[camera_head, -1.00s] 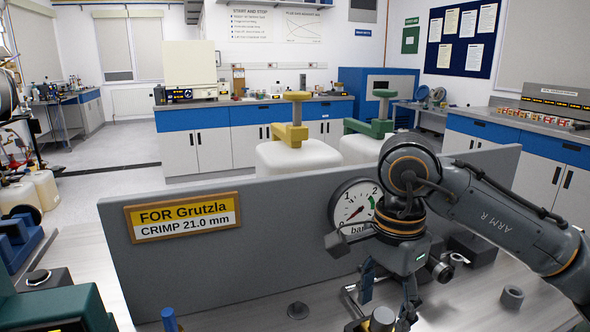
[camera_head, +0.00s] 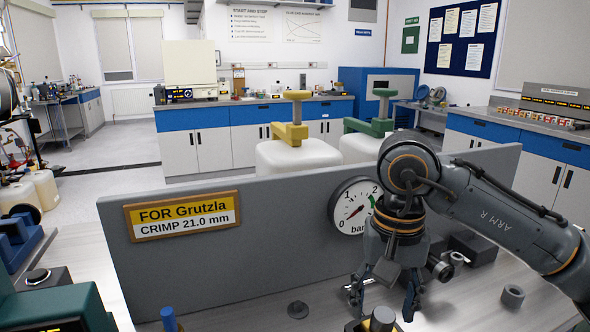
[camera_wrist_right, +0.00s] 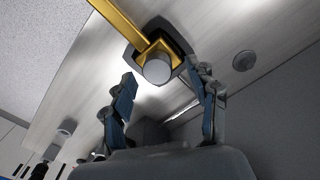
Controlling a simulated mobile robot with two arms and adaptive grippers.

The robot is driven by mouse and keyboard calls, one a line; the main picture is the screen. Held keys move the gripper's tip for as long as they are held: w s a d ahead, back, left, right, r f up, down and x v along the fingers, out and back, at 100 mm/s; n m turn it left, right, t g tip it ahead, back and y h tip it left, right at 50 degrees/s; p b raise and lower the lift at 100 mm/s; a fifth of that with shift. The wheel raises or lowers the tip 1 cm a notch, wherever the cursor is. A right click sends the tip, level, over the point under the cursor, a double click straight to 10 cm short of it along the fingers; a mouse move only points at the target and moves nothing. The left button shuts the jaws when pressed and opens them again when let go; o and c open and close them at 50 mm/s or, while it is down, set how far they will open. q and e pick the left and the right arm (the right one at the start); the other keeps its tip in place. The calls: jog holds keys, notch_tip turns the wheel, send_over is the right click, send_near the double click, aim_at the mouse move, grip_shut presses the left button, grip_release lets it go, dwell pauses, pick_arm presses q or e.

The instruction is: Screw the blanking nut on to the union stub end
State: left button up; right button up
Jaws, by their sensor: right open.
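A grey cylinder end (camera_head: 383,318) stands up at the bottom edge of the head view. In the right wrist view the pale cylinder end (camera_wrist_right: 158,69) sits on a yellow bar (camera_wrist_right: 122,22) over a dark base; it may be the union stub end. My right gripper (camera_head: 383,306) is open and points down just above it. In the wrist view its fingers (camera_wrist_right: 161,76) lie on either side of the cylinder, with gaps showing. I cannot tell for sure which part is the blanking nut; a grey ring (camera_head: 512,296) lies on the bench at right. My left gripper is not in view.
A grey upright panel (camera_head: 280,235) with a pressure gauge (camera_head: 356,206) stands behind the gripper. A dark flanged disc (camera_head: 297,310) lies on the bench left of it. A blue peg (camera_head: 168,319) is farther left. Dark blocks (camera_head: 472,249) stand at right. Bench between disc and panel is clear.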

jog(key=n, duration=1.1)
jog(key=shift+s+n, duration=0.1)
jog(key=shift+n, duration=0.3)
jog(key=shift+n, duration=1.2)
jog(key=shift+f, duration=0.1)
